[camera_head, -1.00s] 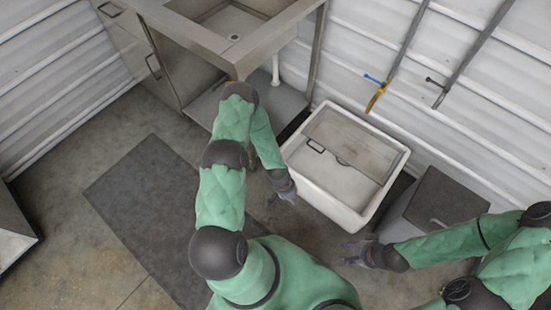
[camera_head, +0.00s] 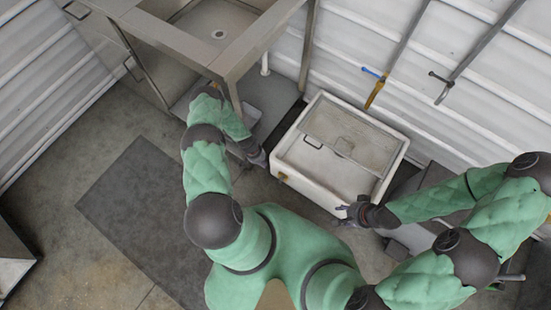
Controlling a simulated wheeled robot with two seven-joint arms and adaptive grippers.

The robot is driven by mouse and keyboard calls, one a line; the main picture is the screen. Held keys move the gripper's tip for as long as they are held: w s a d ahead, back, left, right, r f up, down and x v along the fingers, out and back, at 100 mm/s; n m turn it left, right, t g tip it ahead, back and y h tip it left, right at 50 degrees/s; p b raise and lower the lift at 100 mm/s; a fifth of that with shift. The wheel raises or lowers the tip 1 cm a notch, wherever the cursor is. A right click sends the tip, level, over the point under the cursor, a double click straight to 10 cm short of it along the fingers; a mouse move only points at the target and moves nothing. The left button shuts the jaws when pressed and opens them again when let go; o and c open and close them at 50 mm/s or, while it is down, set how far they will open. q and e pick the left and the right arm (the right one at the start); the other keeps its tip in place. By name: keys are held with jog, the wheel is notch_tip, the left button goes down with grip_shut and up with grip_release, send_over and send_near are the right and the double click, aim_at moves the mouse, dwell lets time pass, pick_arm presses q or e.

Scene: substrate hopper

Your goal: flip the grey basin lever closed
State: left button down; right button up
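The white basin (camera_head: 320,183) stands on the floor by the wall, with a grey panel across its back half. A small dark handle (camera_head: 313,142) lies at the panel's left edge. Above the basin, a wall pipe has a blue lever (camera_head: 374,72) over a yellow spout. A dark grey lever (camera_head: 440,80) sits on the pipe to its right. I cannot tell which is the basin lever. My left gripper (camera_head: 259,158) is beside the basin's left rim; its opening is unclear. My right gripper (camera_head: 347,214) is at the basin's front right corner, fingers spread, apparently empty.
A steel sink unit (camera_head: 240,55) stands at the back left, close to my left arm. A grey box (camera_head: 425,222) is right of the basin, partly under my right arm. A dark mat (camera_head: 145,215) lies on open floor at left.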

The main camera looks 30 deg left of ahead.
aim_at(282, 179)
pick_arm(q)
jog(key=shift+f, duration=0.1)
jog(key=w+d+f+b, duration=0.1)
jog(key=d+f+b, duration=0.4)
jog(key=f, duration=0.5)
jog(key=shift+d, duration=0.95)
